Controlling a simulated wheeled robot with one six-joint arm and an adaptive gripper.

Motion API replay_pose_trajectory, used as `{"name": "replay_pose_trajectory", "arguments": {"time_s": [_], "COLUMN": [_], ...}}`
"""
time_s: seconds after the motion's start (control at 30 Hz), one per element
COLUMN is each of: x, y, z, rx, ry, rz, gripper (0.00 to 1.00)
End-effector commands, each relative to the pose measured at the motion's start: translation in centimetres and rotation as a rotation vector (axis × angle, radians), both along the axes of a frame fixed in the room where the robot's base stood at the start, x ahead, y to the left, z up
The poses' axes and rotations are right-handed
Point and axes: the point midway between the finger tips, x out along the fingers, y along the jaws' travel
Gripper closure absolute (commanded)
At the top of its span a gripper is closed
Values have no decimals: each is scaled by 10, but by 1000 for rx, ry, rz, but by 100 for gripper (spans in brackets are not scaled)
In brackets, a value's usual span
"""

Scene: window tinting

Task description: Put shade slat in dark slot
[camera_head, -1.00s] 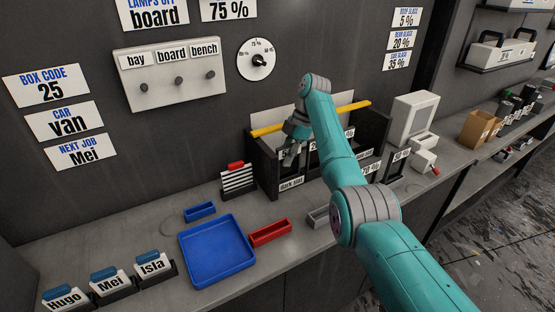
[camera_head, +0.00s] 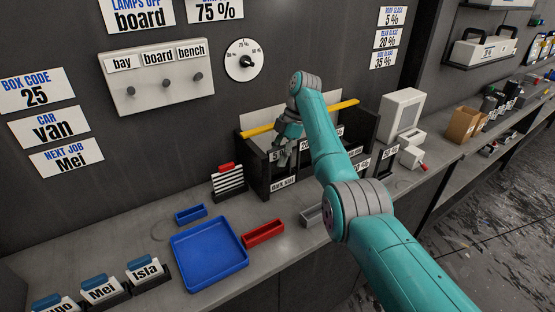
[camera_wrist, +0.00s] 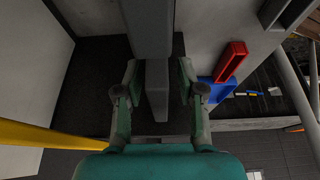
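The box labelled "dark slot" (camera_head: 284,185) is the low front part of a dark rack (camera_head: 254,170) against the wall. My gripper (camera_head: 282,156) points down at the rack's left bay, above that label. In the wrist view my gripper (camera_wrist: 158,68) has its fingers apart. A grey upright bar (camera_wrist: 156,90) shows between them, with gaps on both sides; I cannot tell whether it is a divider or a slat. A black-and-white striped piece with a red top (camera_head: 228,182) stands left of the rack, perhaps the shade slat.
A yellow bar (camera_head: 345,105) lies across the rack top. A blue tray (camera_head: 208,254), small blue bin (camera_head: 191,214), red bin (camera_head: 263,233) and grey bin (camera_head: 312,217) are in front. Name card holders (camera_head: 100,290) stand at left. A white box (camera_head: 401,113) is right of the rack.

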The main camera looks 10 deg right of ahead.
Motion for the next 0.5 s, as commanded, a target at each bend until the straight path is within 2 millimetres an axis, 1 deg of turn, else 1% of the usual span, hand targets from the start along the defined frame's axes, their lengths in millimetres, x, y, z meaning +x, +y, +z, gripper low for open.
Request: {"name": "replay_pose_trajectory", "arguments": {"time_s": [0.03, 0.2, 0.4, 0.5], "x": [2, 6, 10, 11], "y": [-4, -16, -29, -34], "z": [9, 41, 74, 85], "rx": [0, 0, 0, 1], "ry": [-3, -1, -1, 1], "rz": [-1, -2, 0, -1], "gripper": [61, 61, 61, 61]}}
